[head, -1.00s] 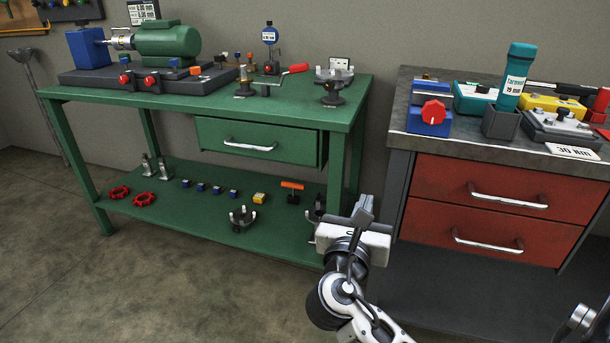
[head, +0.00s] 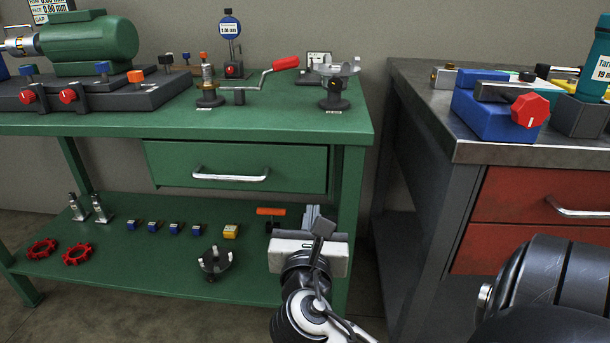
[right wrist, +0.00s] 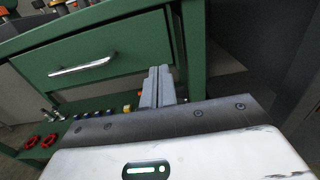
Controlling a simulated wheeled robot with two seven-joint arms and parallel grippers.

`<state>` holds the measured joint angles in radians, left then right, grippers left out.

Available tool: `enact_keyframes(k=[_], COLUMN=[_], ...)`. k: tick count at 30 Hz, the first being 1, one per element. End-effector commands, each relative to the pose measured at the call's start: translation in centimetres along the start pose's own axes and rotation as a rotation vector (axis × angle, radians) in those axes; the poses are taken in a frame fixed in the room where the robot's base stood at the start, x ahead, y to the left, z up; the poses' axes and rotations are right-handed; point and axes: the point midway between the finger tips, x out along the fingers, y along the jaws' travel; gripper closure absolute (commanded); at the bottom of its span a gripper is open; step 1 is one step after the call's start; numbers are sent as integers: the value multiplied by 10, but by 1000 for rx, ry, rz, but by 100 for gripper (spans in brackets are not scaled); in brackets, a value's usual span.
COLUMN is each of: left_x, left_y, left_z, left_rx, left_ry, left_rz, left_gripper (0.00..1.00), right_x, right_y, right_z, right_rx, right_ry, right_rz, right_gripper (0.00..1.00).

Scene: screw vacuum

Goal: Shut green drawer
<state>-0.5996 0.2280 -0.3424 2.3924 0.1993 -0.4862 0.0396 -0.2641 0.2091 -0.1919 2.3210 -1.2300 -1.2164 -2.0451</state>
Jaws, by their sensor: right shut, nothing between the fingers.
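The green drawer (head: 240,165) is under the top of the green workbench, with a silver bar handle (head: 231,177) on its front. Its front looks slightly proud of the bench frame, but I cannot tell how far it is out. My right gripper (head: 314,215) is in front of the bench, below and right of the drawer, its fingers shut and empty. In the right wrist view the shut fingers (right wrist: 158,85) point toward the drawer's lower right corner, and the drawer (right wrist: 95,52) and handle (right wrist: 82,67) show at the left. I see no contact for certain. My left gripper is not in view.
The green bench top (head: 285,118) holds a green motor (head: 88,40), a crank with a red handle (head: 285,63) and other fixtures. Its lower shelf (head: 160,265) holds small parts and red handwheels (head: 78,253). A grey-topped bench with red drawers (head: 540,195) stands at the right.

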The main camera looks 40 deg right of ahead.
Motion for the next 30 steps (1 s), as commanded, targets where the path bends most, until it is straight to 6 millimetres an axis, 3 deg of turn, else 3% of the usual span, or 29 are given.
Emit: enact_keyframes(k=[9,15,21,30], left_x=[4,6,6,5], left_y=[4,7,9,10], left_z=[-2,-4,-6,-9], left_rx=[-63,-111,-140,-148], left_ry=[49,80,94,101], left_rz=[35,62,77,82], left_gripper=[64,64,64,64], right_x=[69,103,120,122], right_y=[0,0,0,0], right_z=[-2,-2,0,0], right_rx=[0,-1,0,-1], right_ry=[-6,-4,-2,-1], right_rz=[-2,-2,-1,0], right_gripper=[100,100,100,100])
